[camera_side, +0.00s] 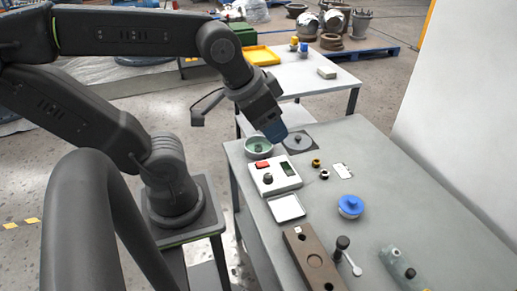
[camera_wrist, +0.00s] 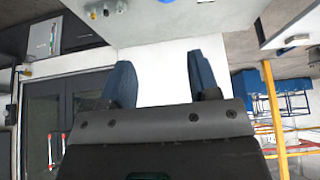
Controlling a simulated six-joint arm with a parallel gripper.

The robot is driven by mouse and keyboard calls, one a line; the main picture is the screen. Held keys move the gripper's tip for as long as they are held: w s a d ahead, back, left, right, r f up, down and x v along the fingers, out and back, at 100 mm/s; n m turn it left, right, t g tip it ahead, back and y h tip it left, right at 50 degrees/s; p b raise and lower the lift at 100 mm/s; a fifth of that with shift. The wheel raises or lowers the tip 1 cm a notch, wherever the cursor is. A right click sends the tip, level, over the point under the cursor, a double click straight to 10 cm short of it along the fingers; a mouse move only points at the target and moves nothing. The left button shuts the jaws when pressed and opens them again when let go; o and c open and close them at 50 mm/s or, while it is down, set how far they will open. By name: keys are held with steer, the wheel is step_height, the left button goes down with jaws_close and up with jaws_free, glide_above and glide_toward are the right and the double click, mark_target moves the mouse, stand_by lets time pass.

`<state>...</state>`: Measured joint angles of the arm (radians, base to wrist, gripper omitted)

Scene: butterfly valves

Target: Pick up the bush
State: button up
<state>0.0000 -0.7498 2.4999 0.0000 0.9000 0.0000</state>
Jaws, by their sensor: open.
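My gripper (camera_side: 276,132) is above the far left part of the grey table, over the dish and the dark square plate. In the wrist view its two blue fingers (camera_wrist: 162,80) stand apart with nothing between them. Neither touches the gripper.
Near the gripper are a round green dish (camera_side: 259,153), a dark square plate (camera_side: 307,146) and a white box (camera_side: 276,183) with a red button. A blue-topped round part (camera_side: 350,206), a brown block (camera_side: 302,247) and a grey valve body (camera_side: 398,262) lie nearer.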

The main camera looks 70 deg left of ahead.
stand_by(0.4)
steer(key=shift+o, duration=0.7)
